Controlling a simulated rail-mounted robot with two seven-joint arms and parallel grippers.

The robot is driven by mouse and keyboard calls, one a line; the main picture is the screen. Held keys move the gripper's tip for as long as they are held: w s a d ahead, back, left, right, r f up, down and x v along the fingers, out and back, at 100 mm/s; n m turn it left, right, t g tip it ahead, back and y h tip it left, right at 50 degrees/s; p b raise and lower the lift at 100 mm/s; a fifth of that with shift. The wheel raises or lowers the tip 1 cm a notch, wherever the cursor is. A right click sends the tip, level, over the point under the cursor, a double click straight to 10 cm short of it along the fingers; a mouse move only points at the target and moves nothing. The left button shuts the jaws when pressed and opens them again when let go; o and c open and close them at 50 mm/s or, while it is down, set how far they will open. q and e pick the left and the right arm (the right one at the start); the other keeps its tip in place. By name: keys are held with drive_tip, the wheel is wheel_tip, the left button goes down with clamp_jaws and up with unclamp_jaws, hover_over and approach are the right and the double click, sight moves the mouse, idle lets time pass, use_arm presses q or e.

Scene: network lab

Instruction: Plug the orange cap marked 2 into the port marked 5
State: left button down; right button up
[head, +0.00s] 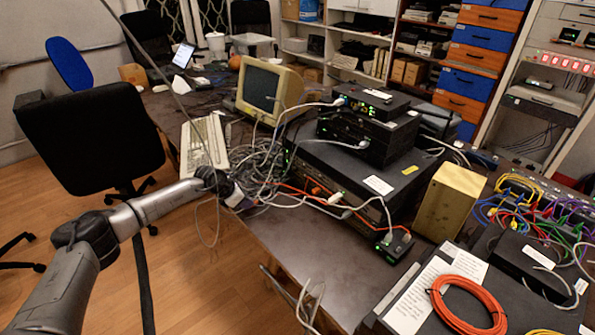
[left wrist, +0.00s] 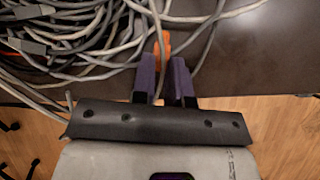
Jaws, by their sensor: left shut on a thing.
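An orange cap (left wrist: 162,44) shows between the tips of my left gripper (left wrist: 163,62) in the left wrist view. The purple fingers are shut on it, and a grey cable runs across it. Its number cannot be read. In the head view my left gripper (head: 236,198) is at the table's left edge, beside the grey cable tangle; the cap is too small to make out there. A large black network unit (head: 335,185) stands to the right, with an orange plug and a white plug at its front. No port marked 5 can be read. My right gripper is not in view.
A tangle of grey cables (left wrist: 70,40) lies right by my left gripper. A keyboard (head: 205,145) and an old monitor (head: 268,90) stand behind. A small black box (head: 394,246), a tan box (head: 450,200) and an orange cable coil (head: 467,305) lie to the right.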

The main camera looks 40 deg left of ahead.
use_arm(q)
drive_tip(key=shift+r+p, duration=1.45)
drive_tip(key=shift+r, duration=0.5)
drive_tip(key=c, duration=1.7)
unclamp_jaws()
clamp_jaws()
drive_tip(key=shift+r, duration=0.1)
